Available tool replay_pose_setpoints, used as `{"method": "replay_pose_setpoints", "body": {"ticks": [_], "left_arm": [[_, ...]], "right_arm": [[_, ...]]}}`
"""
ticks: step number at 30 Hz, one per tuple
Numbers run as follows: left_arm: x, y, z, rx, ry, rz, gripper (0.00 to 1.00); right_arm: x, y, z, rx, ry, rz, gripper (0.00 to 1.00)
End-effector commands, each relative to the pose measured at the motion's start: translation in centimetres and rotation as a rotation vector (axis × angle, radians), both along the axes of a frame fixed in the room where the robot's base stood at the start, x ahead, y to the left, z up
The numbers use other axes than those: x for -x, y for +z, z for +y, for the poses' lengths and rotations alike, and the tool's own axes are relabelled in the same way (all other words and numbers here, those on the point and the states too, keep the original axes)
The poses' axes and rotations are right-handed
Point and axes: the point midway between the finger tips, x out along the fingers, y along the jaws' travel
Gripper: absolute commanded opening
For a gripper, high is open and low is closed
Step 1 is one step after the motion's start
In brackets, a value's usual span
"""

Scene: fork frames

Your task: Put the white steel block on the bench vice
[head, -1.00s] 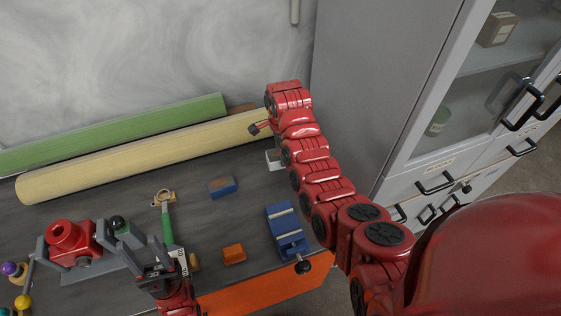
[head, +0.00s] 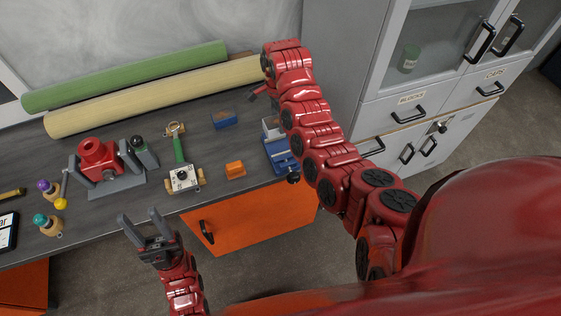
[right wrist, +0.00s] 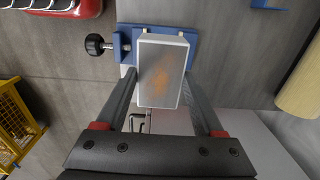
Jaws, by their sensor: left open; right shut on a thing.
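The white steel block (head: 269,126), with a rust-brown patch on its face, shows beside my right arm in the head view. In the right wrist view the block (right wrist: 163,70) sits between the fingers of my right gripper (right wrist: 161,88), which is shut on it. The blue bench vice (head: 280,157) stands at the bench's right end, partly hidden by my right arm. In the right wrist view the vice (right wrist: 194,42) lies behind the block, partly covered by it; I cannot tell whether they touch. My left gripper (head: 138,216) is open and empty in front of the bench.
An orange block (head: 235,169), a blue block (head: 224,119) and a white-faced device (head: 184,178) lie left of the vice. A red vice-like fixture (head: 100,158) stands further left. Long rolls (head: 150,98) lie at the back. A grey cabinet (head: 385,110) stands to the right.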

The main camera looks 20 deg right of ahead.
Motion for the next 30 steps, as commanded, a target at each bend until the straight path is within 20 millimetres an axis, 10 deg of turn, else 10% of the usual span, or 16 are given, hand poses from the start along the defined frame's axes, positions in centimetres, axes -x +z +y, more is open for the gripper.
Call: {"method": "replay_pose_setpoints", "body": {"ticks": [30], "left_arm": [[0.0, 2.6, 0.0, 0.0, 0.0, -0.001, 0.5]], "right_arm": [[-0.1, -9.4, -0.1, 0.003, 0.004, 0.0, 0.0]]}}
